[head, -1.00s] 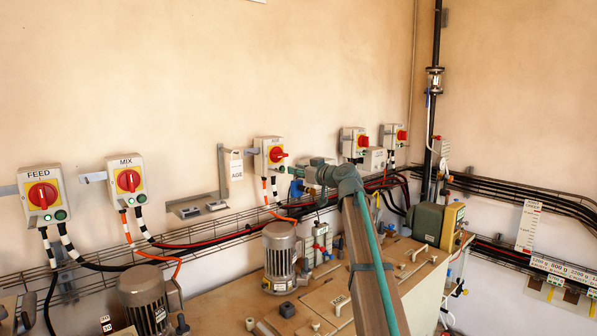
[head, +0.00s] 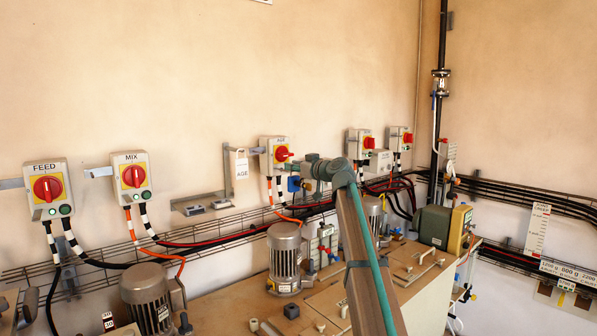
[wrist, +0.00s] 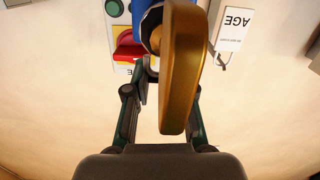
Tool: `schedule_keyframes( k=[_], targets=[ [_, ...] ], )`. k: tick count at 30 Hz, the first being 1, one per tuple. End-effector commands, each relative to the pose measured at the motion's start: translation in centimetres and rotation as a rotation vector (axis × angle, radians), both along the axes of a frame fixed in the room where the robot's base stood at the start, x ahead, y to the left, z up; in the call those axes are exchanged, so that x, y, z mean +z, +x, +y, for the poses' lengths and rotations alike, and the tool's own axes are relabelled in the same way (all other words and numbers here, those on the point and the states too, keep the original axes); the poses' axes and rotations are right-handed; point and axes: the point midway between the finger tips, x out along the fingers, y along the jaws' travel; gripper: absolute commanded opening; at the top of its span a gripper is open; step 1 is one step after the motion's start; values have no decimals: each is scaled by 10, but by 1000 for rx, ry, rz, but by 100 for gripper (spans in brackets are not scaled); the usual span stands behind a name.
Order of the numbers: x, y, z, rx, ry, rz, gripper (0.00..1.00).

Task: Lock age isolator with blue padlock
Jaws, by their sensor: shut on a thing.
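The age isolator (head: 268,160) is a grey wall box with a red rotary handle (head: 283,154) on yellow. In the wrist view its red handle (wrist: 127,47) and green button (wrist: 113,8) show upside down. The blue padlock (head: 294,184) is in front of and just below right of the isolator. In the wrist view its blue part (wrist: 140,10) is at the top, partly hidden by a large gold-brown part (wrist: 184,70). My gripper (head: 304,173) is shut on the padlock, with its fingertips mostly hidden. I cannot tell whether the padlock touches the isolator.
A white AGE tag (head: 240,164) hangs left of the isolator, above a grey wall shelf (head: 200,205). Feed (head: 47,187) and mix (head: 131,177) isolators are further left, two more to the right. Cables and a wire tray run below, above the motors (head: 284,260).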

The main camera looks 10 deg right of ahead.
Motion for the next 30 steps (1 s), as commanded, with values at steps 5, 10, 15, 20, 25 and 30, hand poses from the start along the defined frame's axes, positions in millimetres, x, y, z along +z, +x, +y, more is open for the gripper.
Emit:
schedule_keyframes(
  k=[5,10,15,20,25,30],
  targets=[
    [0,8,4,-1,0,0,0],
    [1,8,5,-1,0,0,0],
    [1,8,5,-1,0,0,0],
    [1,8,5,-1,0,0,0],
    [0,8,5,0,0,0,0],
    [0,9,4,0,-3,-3,0]
  ],
)
